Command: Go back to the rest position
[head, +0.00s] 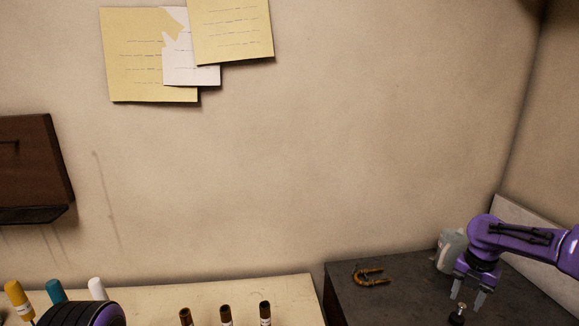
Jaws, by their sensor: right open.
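My right gripper (469,290) is at the lower right, pointing down over a dark worktop (405,300). Its two grey fingers are apart, with nothing visible between them. A small dark item with a metal top (457,313) stands just below and in front of the fingers; I cannot tell whether they touch. Part of my purple and black left arm (82,314) shows at the bottom left. Its gripper is outside the picture.
A U-shaped brass tube (370,276) lies on the dark worktop. A pale translucent bottle (449,250) stands behind my right gripper. Papers (232,30) hang on the wall.

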